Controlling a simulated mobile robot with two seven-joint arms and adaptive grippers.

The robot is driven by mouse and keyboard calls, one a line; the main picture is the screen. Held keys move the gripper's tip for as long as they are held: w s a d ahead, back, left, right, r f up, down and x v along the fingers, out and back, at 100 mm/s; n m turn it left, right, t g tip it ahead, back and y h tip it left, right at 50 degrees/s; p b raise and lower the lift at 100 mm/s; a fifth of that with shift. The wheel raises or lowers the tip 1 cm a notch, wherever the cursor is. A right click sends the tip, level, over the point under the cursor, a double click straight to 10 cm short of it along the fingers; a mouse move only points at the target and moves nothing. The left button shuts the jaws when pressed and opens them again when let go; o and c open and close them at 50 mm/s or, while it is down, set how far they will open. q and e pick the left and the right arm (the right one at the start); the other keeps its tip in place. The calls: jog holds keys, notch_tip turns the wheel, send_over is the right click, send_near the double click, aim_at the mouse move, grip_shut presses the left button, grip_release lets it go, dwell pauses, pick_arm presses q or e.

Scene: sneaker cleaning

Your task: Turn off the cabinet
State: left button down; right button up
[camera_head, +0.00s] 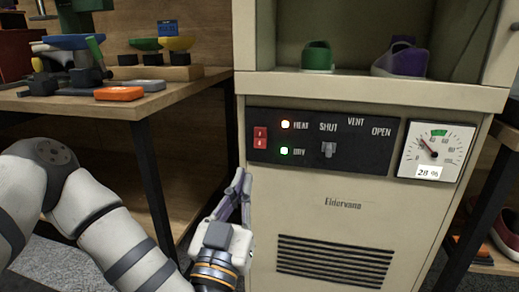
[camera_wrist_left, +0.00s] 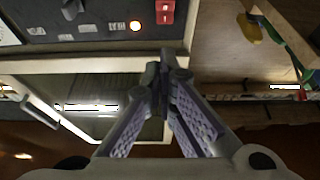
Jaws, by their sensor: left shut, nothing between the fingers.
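The cream cabinet (camera_head: 345,235) stands in front of me with a black control panel (camera_head: 370,160). The red switch (camera_head: 260,138) is at the panel's left end; it also shows in the left wrist view (camera_wrist_left: 165,12). The orange HEAT light (camera_head: 285,125) and green DRY light (camera_head: 284,151) are lit. The vent lever (camera_head: 328,149) is between SHUT and OPEN, nearer SHUT. My left gripper (camera_head: 243,182) is shut and empty, just below and left of the red switch. In the wrist view its fingertips (camera_wrist_left: 164,62) appear apart from the switch. My right gripper is not in view.
A round gauge (camera_head: 436,150) with a 28 % readout is right of the panel. A green shoe (camera_head: 317,56) and a purple shoe (camera_head: 401,59) sit inside the cabinet. A wooden table (camera_head: 190,87) with brushes and an orange box (camera_head: 119,93) is at the left.

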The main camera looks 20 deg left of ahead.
pick_arm(q)
jog(key=b, duration=0.1)
send_near(264, 133)
notch_tip(264, 133, up, 3)
jog(key=w, duration=0.2)
jog(key=w+f+b, duration=0.1)
jog(key=w, duration=0.1)
jog(key=shift+w+a, duration=0.15)
jog(key=shift+a, duration=0.1)
jog(key=shift+w, duration=0.35)
